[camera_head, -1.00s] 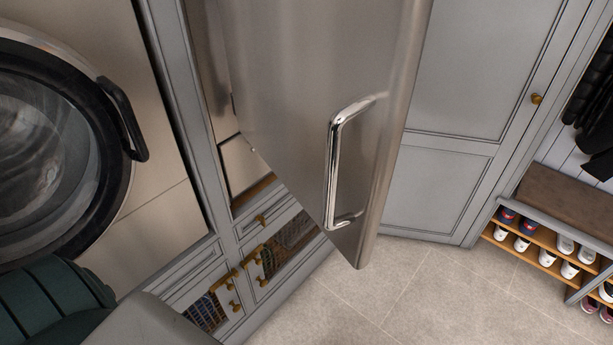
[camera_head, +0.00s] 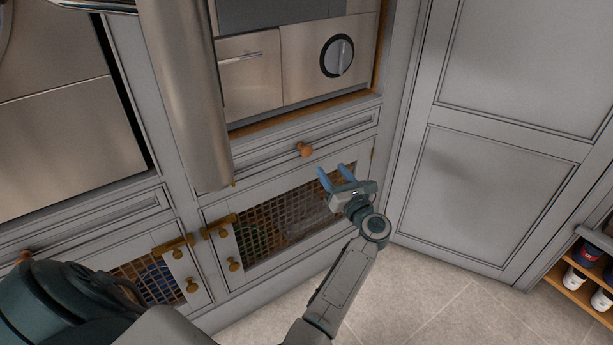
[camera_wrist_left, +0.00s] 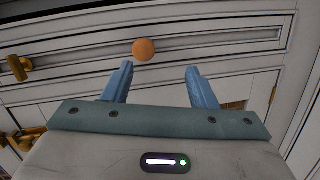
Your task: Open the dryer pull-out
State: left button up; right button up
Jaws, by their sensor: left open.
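A steel appliance (camera_head: 250,90), likely the dryer, stands in a grey cabinet with its tall steel door (camera_head: 185,100) swung open. Beneath it is a shallow grey drawer front (camera_head: 265,157) with a round orange-brown knob (camera_head: 305,150), flush with the cabinet. I cannot tell for sure that this drawer is the pull-out. My left gripper (camera_head: 332,170) is open and empty, just below and right of the knob. In the left wrist view the knob (camera_wrist_left: 144,49) lies beyond the blue fingertips (camera_wrist_left: 160,68), nearer the left finger. My right gripper is not in view.
A mesh-fronted cabinet door (camera_head: 285,225) with brass knobs and a latch (camera_head: 218,226) sits below the drawer. The steel panel has a round dial (camera_head: 337,55). The tiled floor (camera_head: 440,300) is clear.

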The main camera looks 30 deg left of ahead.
aim_at(309, 153)
pick_arm(q)
jog(key=w+a+n+g, duration=0.1)
jog(key=a+n, duration=0.1)
jog(key=a, duration=0.1)
jog(key=w+a+r+n+g+b, duration=0.1)
jog(key=a+n, duration=0.1)
jog(key=a, duration=0.2)
jog(key=w+a+n+g+b, duration=0.1)
jog(key=a+n, duration=0.1)
jog(key=a, duration=0.1)
jog(key=shift+a+r+n+h, duration=0.15)
jog(key=shift+a+n+h, duration=0.15)
jog(key=shift+n, duration=0.1)
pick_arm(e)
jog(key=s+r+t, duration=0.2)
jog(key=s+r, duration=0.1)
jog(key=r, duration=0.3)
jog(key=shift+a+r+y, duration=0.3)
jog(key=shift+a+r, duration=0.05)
pick_arm(q)
grip_shut()
